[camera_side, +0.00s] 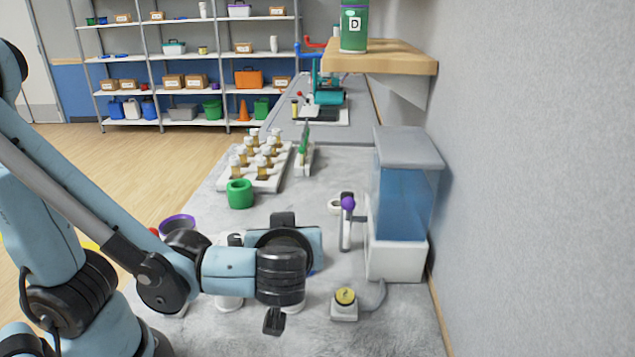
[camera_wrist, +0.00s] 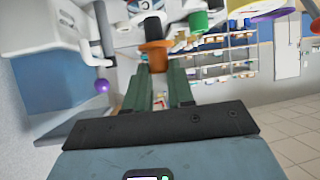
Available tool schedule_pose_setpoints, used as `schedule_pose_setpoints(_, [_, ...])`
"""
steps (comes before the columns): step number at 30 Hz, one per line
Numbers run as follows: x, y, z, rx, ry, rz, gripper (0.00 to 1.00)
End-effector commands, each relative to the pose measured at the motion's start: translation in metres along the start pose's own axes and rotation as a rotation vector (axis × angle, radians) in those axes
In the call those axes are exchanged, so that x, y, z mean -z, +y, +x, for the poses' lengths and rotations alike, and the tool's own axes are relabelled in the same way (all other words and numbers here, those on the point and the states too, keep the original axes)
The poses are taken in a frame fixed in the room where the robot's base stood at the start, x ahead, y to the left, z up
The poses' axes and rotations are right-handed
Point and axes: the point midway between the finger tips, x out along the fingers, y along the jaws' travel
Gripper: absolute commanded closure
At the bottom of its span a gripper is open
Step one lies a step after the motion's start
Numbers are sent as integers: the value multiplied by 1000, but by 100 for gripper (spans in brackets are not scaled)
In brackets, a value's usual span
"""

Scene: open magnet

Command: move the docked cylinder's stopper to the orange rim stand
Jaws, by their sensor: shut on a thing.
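My gripper (camera_wrist: 156,72) is shut on an orange-brown stopper (camera_wrist: 154,53), which sits between its fingertips in the wrist view. A grey cylindrical body (camera_wrist: 153,28) shows right against the stopper's wide end; I cannot tell whether the stopper is still seated in it. The wrist view appears upside down, with the bench at the top. In the side view my arm and wrist hide the fingers, the stopper and whatever is directly behind them. I cannot clearly make out the orange rim stand; a red-orange patch (camera_wrist: 315,27) shows at the wrist view's right edge.
A blue tank (camera_side: 403,195) with a purple-knobbed handle (camera_side: 348,203) stands on the right by the wall. A green ring-shaped stand (camera_side: 240,194), a purple-rimmed stand (camera_side: 177,223) and a rack of bottles (camera_side: 258,170) stand on the bench. A yellow-topped button box (camera_side: 345,302) is near the front.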

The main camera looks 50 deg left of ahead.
Motion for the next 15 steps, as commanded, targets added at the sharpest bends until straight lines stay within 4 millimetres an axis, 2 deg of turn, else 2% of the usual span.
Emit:
schedule_pose_setpoints(6, [-20, 0, 11, 1, 0, -1, 100])
schedule_pose_setpoints(15, [-32, 0, 18, 2, 0, -1, 100])
